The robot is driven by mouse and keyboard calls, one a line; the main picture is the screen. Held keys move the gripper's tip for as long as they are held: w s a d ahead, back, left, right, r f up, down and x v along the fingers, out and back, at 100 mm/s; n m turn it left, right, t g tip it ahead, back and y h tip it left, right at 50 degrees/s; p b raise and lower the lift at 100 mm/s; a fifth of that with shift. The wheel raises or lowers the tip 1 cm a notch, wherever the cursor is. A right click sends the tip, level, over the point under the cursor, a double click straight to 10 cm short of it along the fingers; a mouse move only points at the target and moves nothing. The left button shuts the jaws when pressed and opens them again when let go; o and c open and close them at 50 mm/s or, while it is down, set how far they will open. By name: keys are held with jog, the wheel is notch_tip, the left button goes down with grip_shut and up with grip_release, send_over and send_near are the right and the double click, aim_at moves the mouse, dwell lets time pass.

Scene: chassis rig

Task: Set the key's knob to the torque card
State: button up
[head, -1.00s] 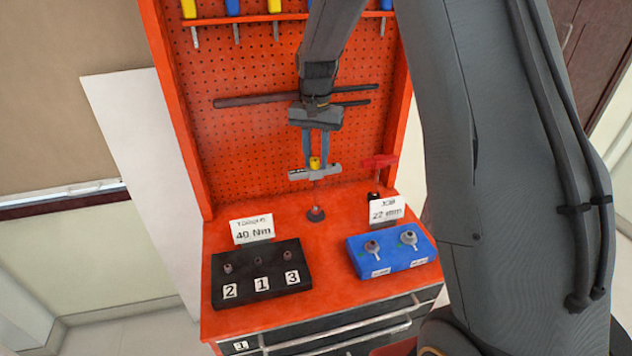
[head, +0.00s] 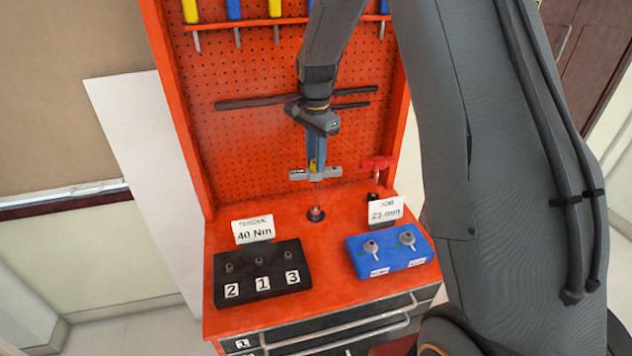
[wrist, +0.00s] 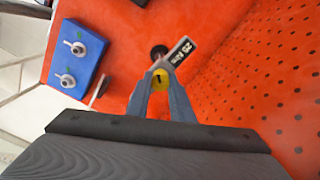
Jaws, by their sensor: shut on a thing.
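The torque key (head: 325,174) is a grey T-shaped tool standing upright on a small dark round stand (head: 316,214) on the orange bench top. Its yellow knob (wrist: 160,79) has a dark mark and sits on top. A label on the key's bar (wrist: 181,52) seems to read 25 Nm in the wrist view. My gripper (head: 316,164) points down and is shut on the knob, one finger on each side. The torque card (head: 254,229) stands at the back left of the bench and reads 40 Nm.
A black block (head: 257,272) with sockets marked 2, 1, 3 lies front left. A blue block (head: 390,250) with two sockets lies front right. Behind it stand a job card (head: 386,211), reading about 22 mm, and a red-handled tool (head: 379,163). An orange pegboard (head: 240,140) rises behind.

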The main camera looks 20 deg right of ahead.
jog(key=shift+s+a+f+m+p, duration=0.1)
jog(key=shift+s+f+m+p, duration=0.1)
jog(key=shift+m, duration=0.85)
jog(key=shift+s+f+m+p, duration=0.1)
jog(key=shift+f+m+p, duration=0.05)
jog(key=shift+m, duration=0.9)
jog(key=o, duration=0.7)
jog(key=n+p, duration=0.1)
jog(key=n, duration=1)
jog(key=shift+p, duration=0.35)
jog(key=c, duration=0.3)
